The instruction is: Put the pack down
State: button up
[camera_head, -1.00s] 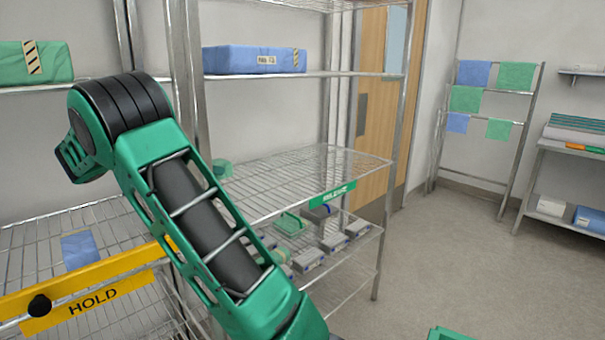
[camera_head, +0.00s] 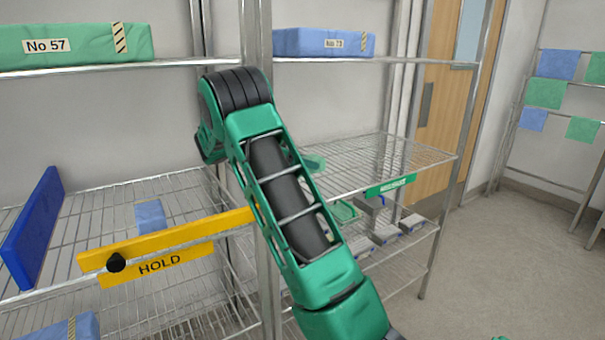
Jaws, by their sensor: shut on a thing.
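My gripper is not visible; my green arm crosses the middle of the view and hides what lies behind it. No pack can be seen in my grip. A green wrapped pack labelled No 57 (camera_head: 75,45) lies on the upper left shelf. A blue wrapped pack (camera_head: 322,43) with a white label lies on the upper right shelf. Another blue pack with a striped tape (camera_head: 60,328) shows at the lower left corner, partly cut off. A small blue item (camera_head: 151,216) lies on the wire shelf behind the yellow HOLD bar (camera_head: 165,240).
The right wire shelf (camera_head: 385,155) with a green label looks mostly bare. Several grey boxes (camera_head: 372,232) stand on the shelf below it. A blue upright panel (camera_head: 33,228) stands at the left. A metal post (camera_head: 257,40) divides the bays. Open floor (camera_head: 510,270) lies to the right.

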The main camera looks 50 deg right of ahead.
jog(key=shift+f, duration=1.9)
jog(key=o, duration=1.3)
jog(key=shift+f, duration=0.1)
jog(key=shift+c, duration=0.2)
jog(key=shift+a, duration=0.1)
jog(key=v, duration=1.2)
jog(key=shift+w, duration=0.1)
